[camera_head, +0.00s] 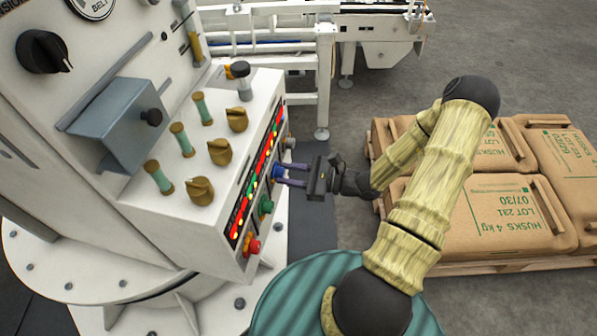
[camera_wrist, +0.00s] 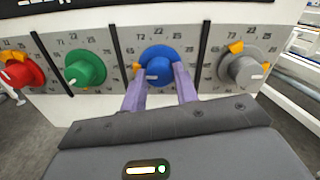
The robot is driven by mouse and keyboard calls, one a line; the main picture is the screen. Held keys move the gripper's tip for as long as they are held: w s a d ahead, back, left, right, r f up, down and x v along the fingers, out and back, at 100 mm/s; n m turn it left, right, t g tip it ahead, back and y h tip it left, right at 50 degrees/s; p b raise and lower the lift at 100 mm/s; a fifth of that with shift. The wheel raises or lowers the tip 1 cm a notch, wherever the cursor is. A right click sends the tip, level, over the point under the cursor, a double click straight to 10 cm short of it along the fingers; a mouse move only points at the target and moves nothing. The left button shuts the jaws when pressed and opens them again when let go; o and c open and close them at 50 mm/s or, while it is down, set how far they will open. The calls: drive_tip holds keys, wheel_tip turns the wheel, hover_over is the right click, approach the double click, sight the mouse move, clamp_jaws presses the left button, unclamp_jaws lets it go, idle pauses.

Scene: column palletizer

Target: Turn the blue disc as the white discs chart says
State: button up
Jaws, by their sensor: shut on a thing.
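The blue disc (camera_wrist: 158,62) is a knob on the panel's side face, with a white pointer mark toward its lower left. My gripper (camera_wrist: 160,90) has a purple finger on each side of it and is shut on it. In the head view the blue disc (camera_head: 277,172) is partly hidden by my gripper (camera_head: 290,175). Printed numbers ring the blue disc, and an orange marker shows at its left edge; most numbers are too small to read surely. No white discs chart can be made out in either view.
Beside the blue disc sit a green knob (camera_wrist: 85,68), a red knob (camera_wrist: 22,72) and a grey knob (camera_wrist: 243,68), with black bars between them. The panel's top has several brass knobs (camera_head: 220,151) and green-handled levers (camera_head: 181,139). Sacks (camera_head: 480,215) lie on a pallet at right.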

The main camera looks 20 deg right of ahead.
drive_tip(key=shift+s+p, duration=0.1)
drive_tip(key=shift+p, duration=0.25)
drive_tip(key=m+p, duration=0.2)
drive_tip(key=p, duration=0.1)
drive_tip(key=shift+a+r+m, duration=0.1)
drive_tip(key=shift+r+m, duration=0.05)
drive_tip(key=shift+m, duration=0.15)
drive_tip(key=m+p, duration=0.3)
drive_tip(key=shift+s+f, duration=0.1)
drive_tip(key=shift+f, duration=0.15)
drive_tip(key=o, duration=1)
drive_tip(key=shift+c, duration=0.2)
